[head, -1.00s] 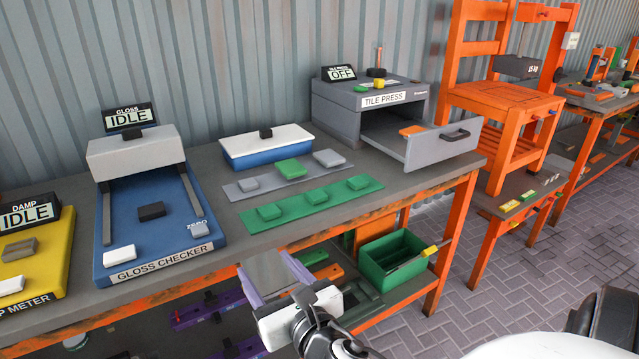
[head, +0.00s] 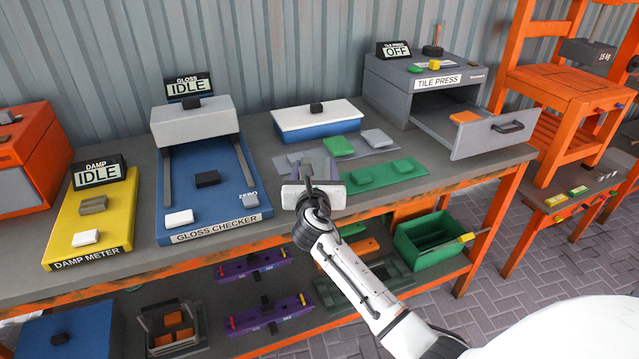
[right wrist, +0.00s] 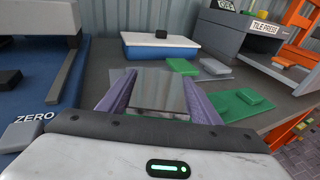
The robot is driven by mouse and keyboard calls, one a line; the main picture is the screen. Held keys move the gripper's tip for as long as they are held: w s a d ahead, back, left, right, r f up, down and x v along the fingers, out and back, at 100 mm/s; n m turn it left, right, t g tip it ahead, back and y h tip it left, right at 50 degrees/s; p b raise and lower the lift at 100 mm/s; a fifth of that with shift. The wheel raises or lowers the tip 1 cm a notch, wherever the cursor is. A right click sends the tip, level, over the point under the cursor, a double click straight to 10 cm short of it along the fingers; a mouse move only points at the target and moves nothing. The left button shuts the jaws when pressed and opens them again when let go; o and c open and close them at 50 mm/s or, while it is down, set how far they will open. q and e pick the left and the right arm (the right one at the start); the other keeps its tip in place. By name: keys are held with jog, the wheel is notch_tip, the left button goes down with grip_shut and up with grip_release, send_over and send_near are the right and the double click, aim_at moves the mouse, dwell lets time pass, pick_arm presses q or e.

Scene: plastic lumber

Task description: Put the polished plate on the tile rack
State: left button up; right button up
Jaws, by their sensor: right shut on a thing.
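My right gripper (head: 313,172) is over the workbench, just in front of the grey and green mats. In the right wrist view its two purple fingers (right wrist: 160,95) are shut on a shiny, mirror-like grey plate, the polished plate (right wrist: 158,88). The plate lies roughly flat between the fingers and also shows in the head view, small and partly hidden. No thing is labelled as the tile rack. A small dark holder (head: 150,322) with orange tiles in it stands on the lower shelf; I cannot tell whether it is the rack. My left gripper is not in view.
Grey (head: 368,144) and green (head: 408,177) mats bear small tiles. The gloss checker (head: 215,232) and yellow damp meter (head: 112,215) stand left. A white-lidded blue box (head: 315,120) stands behind. The tile press (head: 420,85) has its drawer (head: 485,140) open at right.

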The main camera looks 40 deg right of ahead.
notch_tip(320, 180, down, 4)
jog(key=shift+r+b, duration=0.1)
jog(key=shift+b, duration=0.5)
jog(key=o, duration=1.2)
jog(key=p+v, duration=0.1)
jog(key=v, duration=1.1)
